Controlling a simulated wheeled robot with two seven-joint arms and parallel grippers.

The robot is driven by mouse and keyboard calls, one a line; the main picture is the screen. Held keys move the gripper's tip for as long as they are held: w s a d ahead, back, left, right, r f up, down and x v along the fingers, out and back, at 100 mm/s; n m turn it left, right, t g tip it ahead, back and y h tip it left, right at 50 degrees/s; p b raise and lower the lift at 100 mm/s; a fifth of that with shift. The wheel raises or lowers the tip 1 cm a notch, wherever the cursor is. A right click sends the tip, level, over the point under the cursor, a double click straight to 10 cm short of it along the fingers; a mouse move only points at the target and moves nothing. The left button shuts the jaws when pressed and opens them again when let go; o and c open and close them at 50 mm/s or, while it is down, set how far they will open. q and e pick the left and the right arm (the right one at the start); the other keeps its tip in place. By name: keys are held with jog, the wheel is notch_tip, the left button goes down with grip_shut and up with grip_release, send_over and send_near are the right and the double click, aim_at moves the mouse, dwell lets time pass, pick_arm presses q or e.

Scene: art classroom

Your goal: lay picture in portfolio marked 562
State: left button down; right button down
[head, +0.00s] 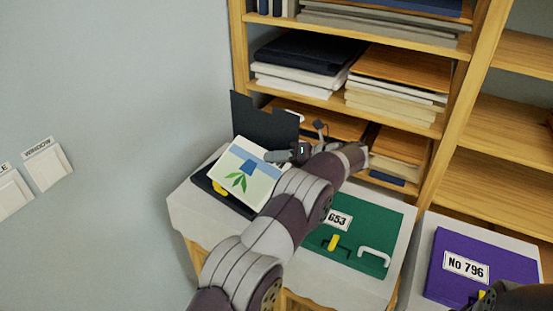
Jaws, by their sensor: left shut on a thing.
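My left gripper (285,155) is shut on the picture's upper right edge. Whether the picture rests on the base or hangs just above it I cannot tell. No number shows on the open portfolio. My left arm hides part of the base's right side. My right gripper is not in view; only a dark arm part shows at the lower right corner.
A purple portfolio (510,265) marked No 796 lies on another stand farther right. A wooden shelf (450,105) with stacked boards stands close behind.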

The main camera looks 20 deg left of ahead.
pick_arm(q)
jog(key=shift+f, duration=0.1)
jog(key=shift+b, duration=0.5)
dwell(0.3)
jog(key=c, duration=1.1)
grip_release()
jog(key=shift+o, duration=0.2)
jog(key=shift+a, duration=0.1)
